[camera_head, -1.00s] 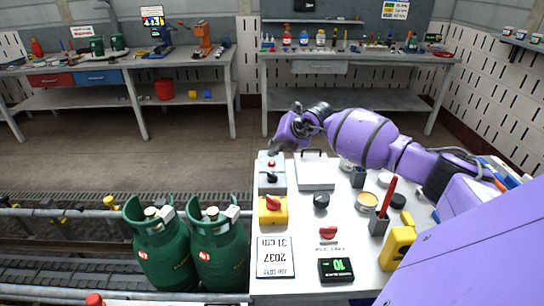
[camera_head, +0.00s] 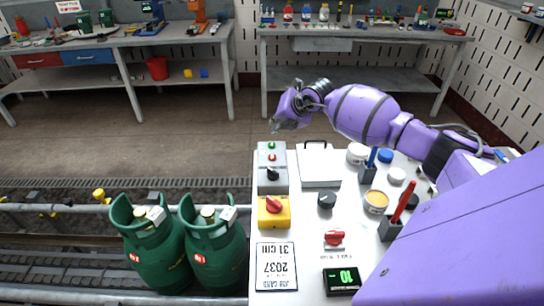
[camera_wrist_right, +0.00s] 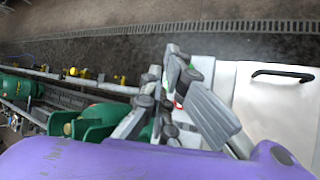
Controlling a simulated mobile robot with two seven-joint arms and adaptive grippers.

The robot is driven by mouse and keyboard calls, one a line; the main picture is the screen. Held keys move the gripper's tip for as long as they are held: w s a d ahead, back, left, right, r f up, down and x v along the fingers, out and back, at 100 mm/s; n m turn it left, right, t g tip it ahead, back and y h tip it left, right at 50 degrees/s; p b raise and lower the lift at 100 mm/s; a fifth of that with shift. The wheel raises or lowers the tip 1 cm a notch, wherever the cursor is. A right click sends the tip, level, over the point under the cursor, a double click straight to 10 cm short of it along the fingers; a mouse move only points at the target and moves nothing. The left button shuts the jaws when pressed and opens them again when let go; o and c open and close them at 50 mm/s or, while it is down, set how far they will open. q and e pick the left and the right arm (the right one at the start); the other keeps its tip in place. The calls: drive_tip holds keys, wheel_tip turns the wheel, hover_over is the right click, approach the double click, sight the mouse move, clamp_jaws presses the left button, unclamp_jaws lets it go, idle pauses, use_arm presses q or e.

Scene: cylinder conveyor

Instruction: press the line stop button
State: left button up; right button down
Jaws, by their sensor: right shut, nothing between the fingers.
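A grey control box (camera_head: 273,180) stands at the far left corner of the white table. It carries a green button (camera_head: 271,145), a red button (camera_head: 272,157) and a black knob (camera_head: 272,174) in a row; no label on it is readable. My right gripper (camera_head: 276,126) is just beyond the box's far end in the head view, shut and empty, fingers pointing down. Its height over the box is hard to judge. In the right wrist view its fingers (camera_wrist_right: 178,92) partly hide the box, with some green and red showing beside them. My left gripper is not in view.
A yellow box with a red rotary switch (camera_head: 273,211) is nearer on the table. A white case with a handle (camera_head: 320,168) stands right of the control box. Two green cylinders (camera_head: 215,245) stand left, by the conveyor (camera_head: 60,255).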

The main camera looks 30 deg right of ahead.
drive_tip(key=f, duration=0.1)
drive_tip(key=b, duration=0.3)
hover_over(272, 157)
drive_tip(key=w+d, duration=0.1)
drive_tip(key=d, duration=0.1)
wheel_tip(272, 157, down, 6)
drive_tip(key=shift+d+r, duration=0.1)
drive_tip(key=shift+f, duration=0.9)
drive_tip(key=shift+f, duration=0.15)
drive_tip(key=shift+f, duration=0.3)
